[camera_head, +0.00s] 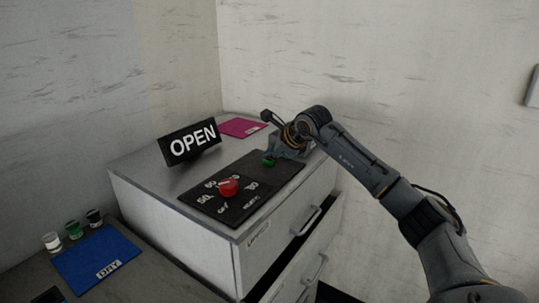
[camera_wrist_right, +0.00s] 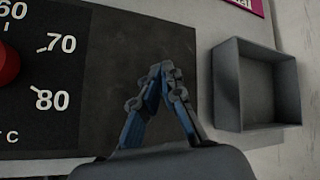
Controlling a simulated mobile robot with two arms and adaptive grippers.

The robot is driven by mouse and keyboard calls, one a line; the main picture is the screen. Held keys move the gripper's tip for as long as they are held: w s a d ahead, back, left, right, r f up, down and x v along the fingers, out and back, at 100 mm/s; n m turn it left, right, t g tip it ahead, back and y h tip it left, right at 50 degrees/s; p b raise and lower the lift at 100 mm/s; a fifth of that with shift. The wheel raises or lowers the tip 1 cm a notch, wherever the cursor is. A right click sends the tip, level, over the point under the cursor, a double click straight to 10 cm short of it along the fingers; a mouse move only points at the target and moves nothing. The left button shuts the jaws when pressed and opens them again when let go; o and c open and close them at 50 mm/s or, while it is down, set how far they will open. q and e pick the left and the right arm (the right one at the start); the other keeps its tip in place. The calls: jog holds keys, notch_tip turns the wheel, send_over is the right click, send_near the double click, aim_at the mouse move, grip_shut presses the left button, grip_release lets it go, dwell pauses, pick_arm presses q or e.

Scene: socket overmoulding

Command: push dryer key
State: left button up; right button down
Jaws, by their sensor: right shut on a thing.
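A red dial (camera_head: 228,187) with printed numbers is on the nearer part of the panel. My left gripper is not in view.
A black OPEN sign (camera_head: 193,143) stands on the cabinet top behind the panel. A magenta card (camera_head: 240,127) lies at the back. A grey open box (camera_wrist_right: 225,90) is right of the gripper. Lower left are a blue mat (camera_head: 85,265) and several small jars.

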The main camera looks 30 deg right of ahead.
jog(key=shift+s+d+f, duration=0.15)
jog(key=shift+f, duration=0.65)
jog(key=shift+r+p, duration=0.65)
jog(key=shift+w+d+r+p, duration=0.2)
jog(key=shift+w+r+p, duration=0.15)
jog(key=shift+r+p, duration=0.3)
notch_tip(320, 180, up, 3)
jog(key=shift+w+d+f+p, duration=0.1)
jog(key=shift+d+f+p, duration=0.05)
jog(key=shift+p, duration=0.8)
jog(key=shift+r, duration=0.3)
